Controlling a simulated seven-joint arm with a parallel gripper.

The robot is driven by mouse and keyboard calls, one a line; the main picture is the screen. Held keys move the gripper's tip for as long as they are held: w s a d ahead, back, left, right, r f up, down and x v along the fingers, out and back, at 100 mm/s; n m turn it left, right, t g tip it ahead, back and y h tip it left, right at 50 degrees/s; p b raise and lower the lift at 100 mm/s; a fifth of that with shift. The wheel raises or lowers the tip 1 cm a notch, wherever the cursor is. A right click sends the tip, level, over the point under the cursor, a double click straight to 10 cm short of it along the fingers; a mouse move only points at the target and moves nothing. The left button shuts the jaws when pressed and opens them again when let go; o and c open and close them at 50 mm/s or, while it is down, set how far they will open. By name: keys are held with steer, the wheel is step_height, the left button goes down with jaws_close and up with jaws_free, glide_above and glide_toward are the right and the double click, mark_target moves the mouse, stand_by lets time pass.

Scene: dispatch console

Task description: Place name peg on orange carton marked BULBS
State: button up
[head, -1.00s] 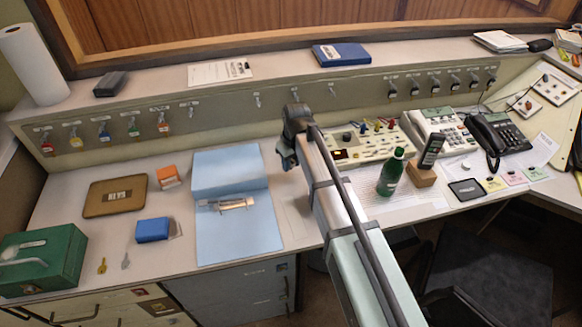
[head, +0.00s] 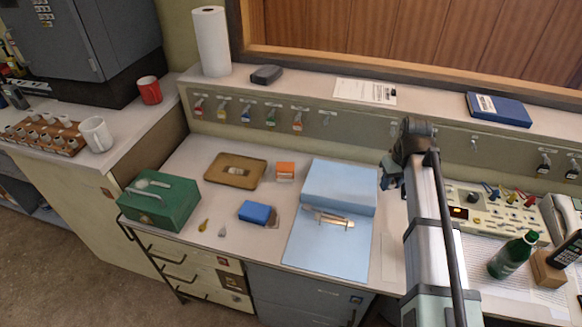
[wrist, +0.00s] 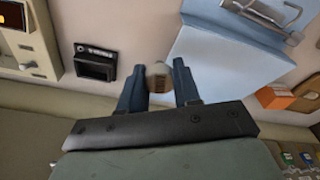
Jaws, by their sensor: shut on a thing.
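My gripper (wrist: 159,84) is shut on the name peg (wrist: 158,74), a small round piece with a pale top and a brown lower part. The peg is hidden in the head view, where my gripper (head: 388,179) hangs just right of the blue folder. The orange carton (head: 285,170) stands on the desk left of the folder, close behind the blue box. It also shows in the wrist view (wrist: 274,98), right of my fingers and apart from them. Its marking is too small to read.
The open blue folder (head: 325,247) with its metal clip lies between my gripper and the carton. A brown tray (head: 212,174), a blue box (head: 255,212) and a green cash box (head: 150,216) are farther left. A raised shelf with hanging keys (head: 245,112) runs behind.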

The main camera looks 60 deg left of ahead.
steer(key=s+a+r+n, duration=0.2)
steer(key=s+a, duration=0.7)
steer(key=a, duration=0.1)
steer(key=s+a+r+n, duration=0.2)
steer(key=s+a, duration=0.7)
steer(key=a, duration=0.2)
steer(key=r+n, duration=0.1)
steer(key=n, duration=0.1)
glide_above(284, 166)
steer(key=shift+g, duration=0.4)
steer(key=shift+w+d+f, duration=0.1)
steer(key=shift+d+f, duration=0.05)
steer(key=shift+f, duration=2.25)
steer(key=shift+d+f, duration=0.1)
steer(key=shift+f, duration=2.25)
steer(key=shift+f, duration=0.15)
steer(key=o, duration=1)
steer(key=r, duration=0.4)
steer(key=d+r, duration=0.1)
steer(key=r, duration=0.7)
steer(key=shift+w+d+r, duration=0.15)
steer(key=shift+w+d, duration=0.05)
